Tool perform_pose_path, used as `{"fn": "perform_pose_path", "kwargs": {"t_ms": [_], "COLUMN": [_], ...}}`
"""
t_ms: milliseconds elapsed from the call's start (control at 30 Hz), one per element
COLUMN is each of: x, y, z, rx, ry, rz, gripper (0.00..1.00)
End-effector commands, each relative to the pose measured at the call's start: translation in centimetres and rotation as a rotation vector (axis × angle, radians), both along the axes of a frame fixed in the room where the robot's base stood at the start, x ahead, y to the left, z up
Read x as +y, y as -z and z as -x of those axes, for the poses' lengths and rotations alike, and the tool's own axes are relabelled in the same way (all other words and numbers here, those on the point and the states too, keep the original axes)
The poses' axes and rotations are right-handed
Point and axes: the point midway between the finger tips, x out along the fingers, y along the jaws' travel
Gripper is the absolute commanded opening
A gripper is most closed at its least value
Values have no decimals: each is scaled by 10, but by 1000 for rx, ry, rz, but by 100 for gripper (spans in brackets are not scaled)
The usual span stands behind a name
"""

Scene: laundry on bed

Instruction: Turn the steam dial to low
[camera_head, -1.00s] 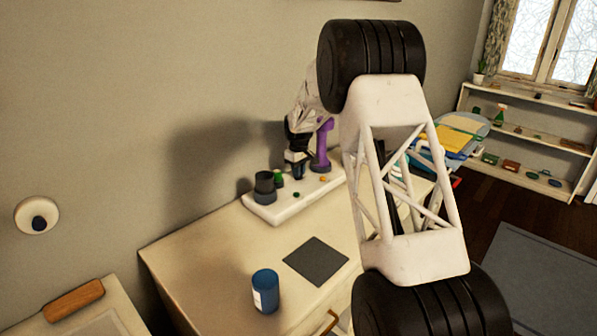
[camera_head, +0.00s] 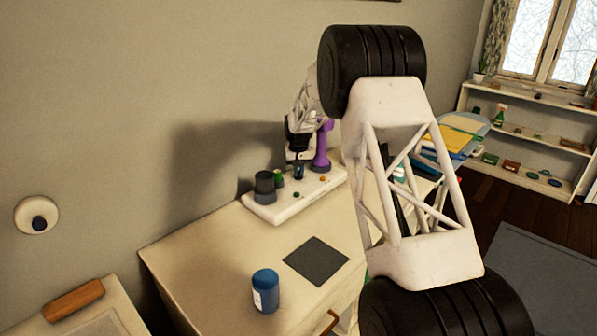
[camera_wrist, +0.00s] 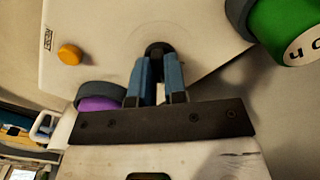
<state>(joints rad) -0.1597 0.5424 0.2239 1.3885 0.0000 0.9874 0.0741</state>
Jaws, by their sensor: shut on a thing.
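The white steam station (camera_head: 262,207) stands on the cabinet against the wall, with a dark cup-like part, a green part and a purple upright part on it. My gripper (camera_head: 299,172) reaches down to its top from behind. In the wrist view, the two blue-padded fingers of my gripper (camera_wrist: 157,72) are shut on a small black dial (camera_wrist: 158,49) on the white panel (camera_wrist: 110,35). The fingers cover most of the dial, and I cannot read its setting. The purple part (camera_wrist: 98,103) is partly hidden behind the gripper's dark bar.
An orange button (camera_wrist: 69,54) and a green cylinder with lettering (camera_wrist: 290,28) flank the dial. On the cabinet top (camera_head: 215,262) are a blue canister (camera_head: 265,291) and a dark square mat (camera_head: 316,261). Folded cloths (camera_head: 452,138) lie at the right.

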Motion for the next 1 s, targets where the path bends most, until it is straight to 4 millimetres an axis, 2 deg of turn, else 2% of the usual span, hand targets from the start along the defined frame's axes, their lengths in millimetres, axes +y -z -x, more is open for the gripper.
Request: {"fn": "perform_pose_path", "kwargs": {"t_ms": [400,1000], "x": [0,0], "y": [-2,-2], "z": [-1,-1], "rx": [-3,-3], "ry": [286,348], "rz": [-1,-1], "gripper": [0,0]}}
